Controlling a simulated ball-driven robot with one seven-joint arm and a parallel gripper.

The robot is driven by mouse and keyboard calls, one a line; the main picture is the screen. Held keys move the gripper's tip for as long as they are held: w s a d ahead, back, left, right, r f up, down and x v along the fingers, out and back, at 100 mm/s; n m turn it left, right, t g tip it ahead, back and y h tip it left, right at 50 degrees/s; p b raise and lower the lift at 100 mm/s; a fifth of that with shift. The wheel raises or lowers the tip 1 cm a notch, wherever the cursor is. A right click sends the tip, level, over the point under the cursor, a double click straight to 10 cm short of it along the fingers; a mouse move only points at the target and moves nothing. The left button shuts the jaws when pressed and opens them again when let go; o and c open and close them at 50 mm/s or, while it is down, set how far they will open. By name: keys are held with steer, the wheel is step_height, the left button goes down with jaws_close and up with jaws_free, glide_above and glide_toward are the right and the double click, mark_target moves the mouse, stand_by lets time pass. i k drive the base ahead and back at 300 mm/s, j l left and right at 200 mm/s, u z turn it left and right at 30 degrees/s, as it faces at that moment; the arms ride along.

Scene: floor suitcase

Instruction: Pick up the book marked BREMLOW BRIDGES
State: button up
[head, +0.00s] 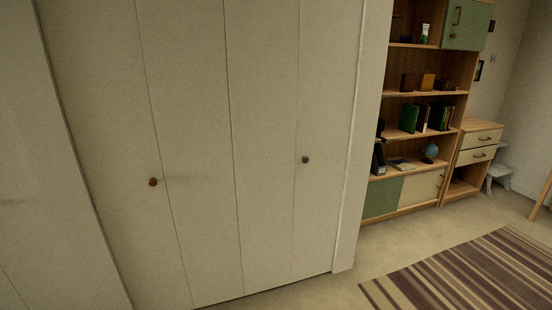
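A wooden bookcase (393,208) stands at the right, beyond the closet. On one shelf, a green book (409,118) and several darker books (440,117) stand upright. A shelf higher, an orange-brown book or box (427,82) stands near a dark one (409,82). On the lowest open shelf, a light book or paper (402,164) lies flat. All are too small for me to read any title, so I cannot tell which is marked BREMLOW BRIDGES. My gripper is not in this view.
White folding closet doors (265,150) with round knobs fill the left and middle. A small globe (430,152) sits on the low shelf. A drawer unit (475,150) and white stool (498,172) stand at the right. A striped rug (470,275) lies on open carpet.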

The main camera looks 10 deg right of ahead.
mark_target(424, 112)
steer(key=i+z, duration=0.2)
steer(key=i, duration=0.3)
steer(key=i+j+z, duration=0.2)
steer(key=i, duration=0.3)
steer(key=i+j+z, duration=0.15)
steer(key=i, duration=0.4)
steer(key=i+l+z, duration=0.2)
steer(key=i+z, duration=0.15)
steer(key=i, duration=0.2)
steer(key=i+z, duration=0.3)
steer(key=i, duration=0.25)
steer(key=i+l+u, duration=0.35)
steer(key=l, duration=0.25)
steer(key=i+l+u, duration=0.15)
steer(key=i+l, duration=0.15)
steer(key=i+l+u, duration=0.15)
steer(key=l, duration=0.25)
steer(key=i+l+u, duration=0.15)
steer(key=l, duration=0.2)
steer(key=i+l+u, duration=0.2)
steer(key=l, duration=0.2)
steer(key=l+u, duration=0.15)
steer(key=l, duration=0.25)
steer(key=i, duration=0.05)
